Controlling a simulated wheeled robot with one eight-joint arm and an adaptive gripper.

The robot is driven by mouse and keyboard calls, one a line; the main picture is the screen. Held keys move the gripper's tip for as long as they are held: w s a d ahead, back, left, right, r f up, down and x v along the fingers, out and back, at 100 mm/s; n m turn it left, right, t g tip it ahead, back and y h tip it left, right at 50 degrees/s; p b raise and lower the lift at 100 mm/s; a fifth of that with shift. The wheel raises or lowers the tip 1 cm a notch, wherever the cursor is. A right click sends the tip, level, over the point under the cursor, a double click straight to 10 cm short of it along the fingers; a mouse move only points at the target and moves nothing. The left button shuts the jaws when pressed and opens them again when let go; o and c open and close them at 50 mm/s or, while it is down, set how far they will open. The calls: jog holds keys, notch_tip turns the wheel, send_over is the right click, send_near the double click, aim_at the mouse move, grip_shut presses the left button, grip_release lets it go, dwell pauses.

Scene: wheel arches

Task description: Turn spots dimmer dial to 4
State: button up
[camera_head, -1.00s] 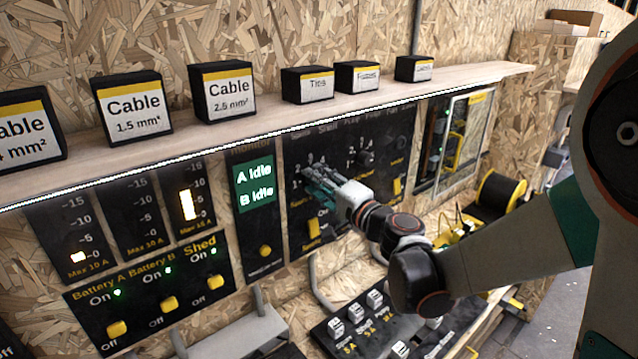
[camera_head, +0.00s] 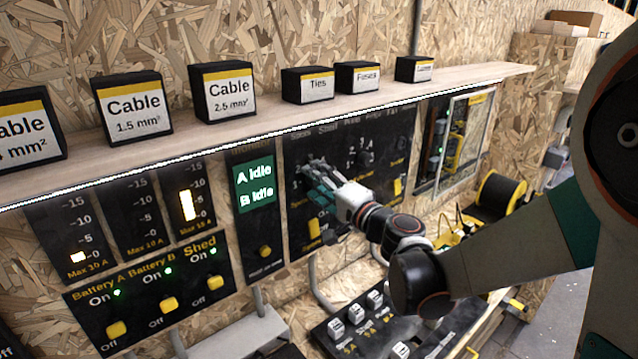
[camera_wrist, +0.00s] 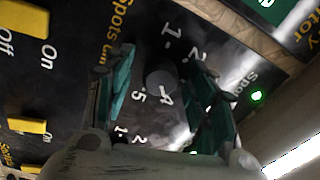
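The black control panel (camera_head: 300,155) hangs on the wall in front of me. In the wrist view a small round dark dial (camera_wrist: 160,82) sits on it, with white markings around it, among them 1, 2 and .5. Partly covered yellow lettering beginning "Spots" stands nearby. My gripper (camera_wrist: 165,78) is open, one teal finger on each side of the dial. I cannot tell whether the fingers touch it or where its pointer stands. In the head view my gripper (camera_head: 312,180) covers the left dial of this panel.
Another dial (camera_head: 365,158) sits to the right, and yellow switches (camera_head: 314,230) lie below my gripper. A wooden shelf (camera_head: 270,120) with labelled boxes runs above the panel. The status screen (camera_head: 254,182) to the left reads A Idle, B Idle.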

jog(key=v, duration=1.2)
jog(key=s+a+f+n+g+h, duration=0.25)
jog(key=s+f+n+g, duration=0.25)
jog(key=s, duration=0.4)
jog(key=s+d+f+n+g+h, duration=0.2)
jog(key=s+d+n+g+h, duration=0.1)
jog(key=s+d+h, duration=0.4)
jog(key=s+d, duration=0.3)
jog(key=s, duration=0.2)
jog(key=shift+f+n, duration=0.3)
jog(key=shift+n, duration=0.1)
jog(key=shift+h, duration=0.25)
